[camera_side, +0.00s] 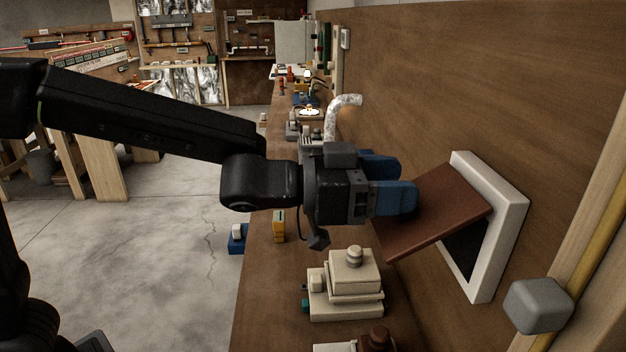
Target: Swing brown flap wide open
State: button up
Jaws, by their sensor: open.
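The brown flap (437,211) is hinged in a white frame (510,215) on the wooden wall at the right. It stands tilted outward from the frame, with a dark opening (463,252) showing below it. My gripper (398,182) has blue fingers and is open. Its fingertips are at the flap's near upper left part, overlapping its edge in the picture. I cannot tell whether they touch it. Nothing shows held between the fingers.
A cream stacked block with a knob (352,280) stands on the bench below my gripper. A grey box (538,305) sits on the wall at the lower right. A silver curved pipe (336,115) rises behind my gripper. The floor at left is open.

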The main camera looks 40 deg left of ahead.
jog(key=v, duration=1.2)
jog(key=shift+s+a, duration=0.2)
jog(key=shift+r, duration=0.1)
jog(key=a+f+n+y, duration=0.4)
jog(key=a+n+y, duration=0.4)
jog(key=a+y, duration=0.45)
jog(key=s+a+f+n+g, duration=0.1)
jog(key=s+a+f+g, duration=0.1)
jog(key=s+f+g, duration=0.5)
jog(key=s, duration=0.4)
jog(key=shift+a, duration=0.35)
